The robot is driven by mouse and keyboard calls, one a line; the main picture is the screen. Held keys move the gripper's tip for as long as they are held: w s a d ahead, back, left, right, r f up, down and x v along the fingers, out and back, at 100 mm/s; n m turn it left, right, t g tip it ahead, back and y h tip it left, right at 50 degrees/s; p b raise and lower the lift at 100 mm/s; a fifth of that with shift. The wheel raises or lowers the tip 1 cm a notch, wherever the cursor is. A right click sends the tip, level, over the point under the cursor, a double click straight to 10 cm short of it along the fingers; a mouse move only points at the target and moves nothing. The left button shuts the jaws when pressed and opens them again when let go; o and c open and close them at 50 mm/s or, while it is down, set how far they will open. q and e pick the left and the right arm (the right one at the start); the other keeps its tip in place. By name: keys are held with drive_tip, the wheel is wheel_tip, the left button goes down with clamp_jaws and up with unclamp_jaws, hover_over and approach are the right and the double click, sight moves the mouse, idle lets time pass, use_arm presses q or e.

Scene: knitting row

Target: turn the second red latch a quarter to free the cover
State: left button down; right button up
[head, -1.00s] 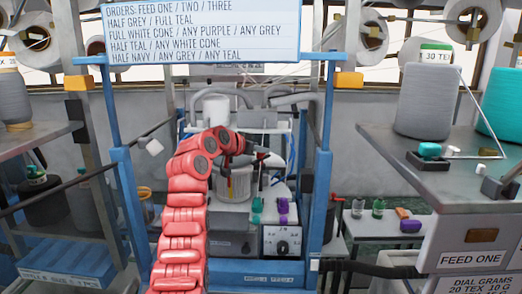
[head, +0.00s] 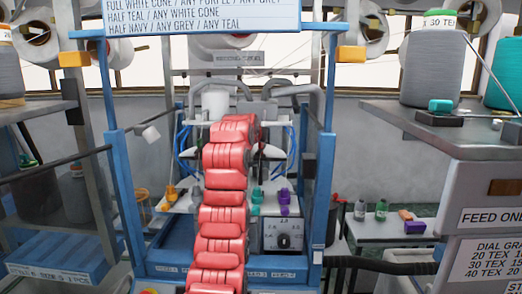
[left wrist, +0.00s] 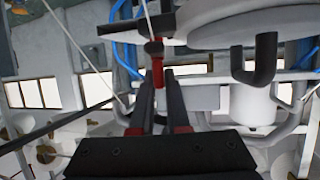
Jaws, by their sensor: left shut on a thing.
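My red left arm rises through the middle of the head view, in front of the blue-framed knitting machine (head: 116,180). It hides its own gripper and the latch there. In the left wrist view my left gripper (left wrist: 158,88) has its two dark fingers closed on a narrow red latch (left wrist: 158,72). A dark round knob sits just beyond the latch. A pale round part (left wrist: 235,28) of the machine is close on the right; I cannot tell whether it is the cover. A second red latch cannot be made out. My right gripper is in neither view.
A control box with a dial (head: 284,236) stands right of my arm, with purple and teal pieces (head: 284,203) above it. Grey hoses (head: 295,90) and blue cables flank the machine head. The FEED ONE counter (head: 400,112) with yarn cones is at the right.

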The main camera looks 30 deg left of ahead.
use_arm(q)
drive_tip(key=shift+n+g+y+b, duration=0.3)
drive_tip(key=shift+n+g+y, duration=0.3)
drive_tip(key=shift+n+y, duration=0.55)
drive_tip(key=c, duration=0.9)
unclamp_jaws()
drive_tip(key=shift+s+d, duration=0.15)
drive_tip(key=shift+s, duration=0.1)
drive_tip(key=b+v, duration=0.6)
drive_tip(key=v, duration=1)
drive_tip(key=shift+s+d+r, duration=0.2)
drive_tip(key=shift+d+r, duration=0.05)
drive_tip(key=shift+d, duration=0.1)
